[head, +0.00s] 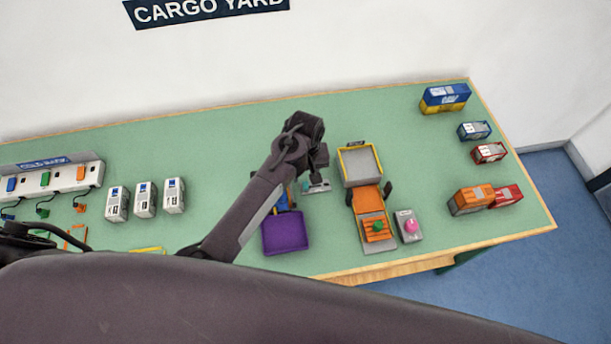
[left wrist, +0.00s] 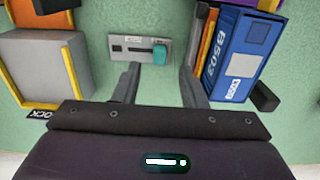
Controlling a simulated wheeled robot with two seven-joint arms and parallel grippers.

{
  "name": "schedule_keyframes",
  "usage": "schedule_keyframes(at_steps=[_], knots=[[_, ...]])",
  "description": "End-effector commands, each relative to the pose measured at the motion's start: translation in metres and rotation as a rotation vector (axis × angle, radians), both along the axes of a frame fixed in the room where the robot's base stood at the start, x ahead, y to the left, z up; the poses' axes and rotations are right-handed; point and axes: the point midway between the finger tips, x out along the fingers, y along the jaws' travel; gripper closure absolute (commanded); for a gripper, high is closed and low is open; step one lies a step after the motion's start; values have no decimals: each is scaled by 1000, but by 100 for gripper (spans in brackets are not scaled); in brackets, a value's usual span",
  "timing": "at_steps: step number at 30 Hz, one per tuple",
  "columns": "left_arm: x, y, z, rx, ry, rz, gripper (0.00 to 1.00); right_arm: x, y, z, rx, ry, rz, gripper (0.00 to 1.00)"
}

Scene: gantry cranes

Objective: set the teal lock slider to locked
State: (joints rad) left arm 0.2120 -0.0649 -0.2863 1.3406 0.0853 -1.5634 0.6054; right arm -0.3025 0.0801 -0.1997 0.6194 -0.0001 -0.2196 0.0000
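The teal lock slider (left wrist: 159,54) is a small rounded knob on a grey plate (left wrist: 125,49) in the left wrist view. It sits at the right end of the plate's dark slot. The plate's small lettering is too blurred to read. My left gripper (left wrist: 158,72) is open and empty, its two fingers apart with the slider between and just beyond their tips. In the head view the plate (head: 318,187) shows just below my left gripper (head: 318,168), whose fingertips are hard to make out there. My right gripper is not in view.
A blue container marked B503 (left wrist: 232,55) stands close right of the plate in the left wrist view. A yellow-edged grey tray (left wrist: 40,65) is to the left. In the head view, a purple block (head: 285,232) and an orange vehicle (head: 370,205) flank the plate.

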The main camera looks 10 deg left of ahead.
Motion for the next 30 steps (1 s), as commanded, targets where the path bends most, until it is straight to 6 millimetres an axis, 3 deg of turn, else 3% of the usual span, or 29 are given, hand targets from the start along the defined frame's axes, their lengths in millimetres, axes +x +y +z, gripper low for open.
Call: schedule_keyframes(at_steps=[4, 9, 15, 20, 28, 30], knots=[[0, 0, -24, -1, 2, -1, 62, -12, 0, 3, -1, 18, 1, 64], [1, 0, -42, -1, -1, -2, 62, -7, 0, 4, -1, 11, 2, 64], [0, 0, -49, -1, -2, -1, 62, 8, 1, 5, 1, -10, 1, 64], [0, 0, -48, -1, -2, -1, 62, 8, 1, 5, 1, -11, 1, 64], [0, 0, -48, -1, -1, -1, 97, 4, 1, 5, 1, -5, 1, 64], [0, 0, -48, -1, -1, -1, 100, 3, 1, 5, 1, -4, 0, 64]])
